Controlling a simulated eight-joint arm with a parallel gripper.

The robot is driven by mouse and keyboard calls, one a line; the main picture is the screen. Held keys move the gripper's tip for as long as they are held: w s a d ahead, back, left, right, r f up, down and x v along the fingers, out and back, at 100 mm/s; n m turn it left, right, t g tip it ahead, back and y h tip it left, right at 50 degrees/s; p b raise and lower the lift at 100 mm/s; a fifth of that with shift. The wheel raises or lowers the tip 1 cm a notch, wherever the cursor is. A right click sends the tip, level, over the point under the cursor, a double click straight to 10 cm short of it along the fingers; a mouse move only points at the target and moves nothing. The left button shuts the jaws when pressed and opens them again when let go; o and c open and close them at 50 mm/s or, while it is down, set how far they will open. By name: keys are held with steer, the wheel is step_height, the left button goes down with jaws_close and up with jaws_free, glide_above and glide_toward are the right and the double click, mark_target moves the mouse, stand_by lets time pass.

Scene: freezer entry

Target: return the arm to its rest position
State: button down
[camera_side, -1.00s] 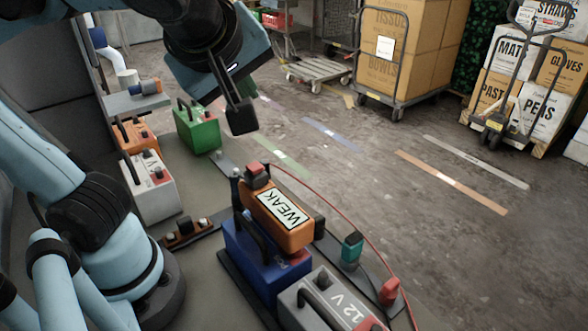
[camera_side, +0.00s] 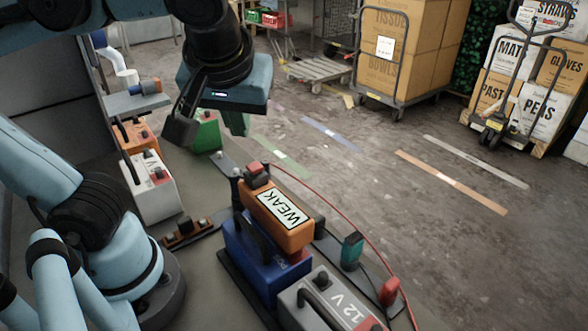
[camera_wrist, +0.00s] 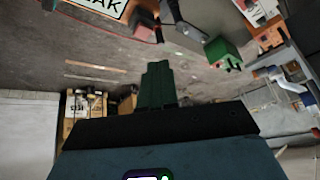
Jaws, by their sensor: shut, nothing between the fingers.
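My gripper (camera_side: 181,130) hangs from the wrist in the upper left of the side view. It points down, is shut and empty, and sits in front of the green battery (camera_side: 207,133), hiding part of it. My gripper is apart from the orange battery marked WEAK (camera_side: 281,215), which rests on top of the blue battery (camera_side: 262,260) on the bench (camera_side: 215,190). In the wrist view the green battery (camera_wrist: 222,52) shows at upper right, and part of the WEAK label (camera_wrist: 103,5) shows at the top left.
A white battery (camera_side: 151,188) and an orange one (camera_side: 135,136) stand near my arm's base. A grey 12 V battery (camera_side: 325,300) is at the front. A red cable (camera_side: 345,220) arches beside the stack. The floor at right is open, with carts of boxes (camera_side: 403,50) behind.

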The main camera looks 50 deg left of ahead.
steer(key=shift+s+d+f+m+g+h, duration=0.1)
steer(key=shift+f+m+g+h, duration=0.2)
steer(key=shift+m, duration=0.55)
steer(key=shift+s+d+f+m+g+h, duration=0.15)
steer(key=shift+f+m, duration=0.25)
steer(key=shift+m, duration=0.5)
steer(key=shift+f+m+g+h, duration=0.25)
steer(key=shift+f+m, duration=0.1)
steer(key=shift+m, duration=0.5)
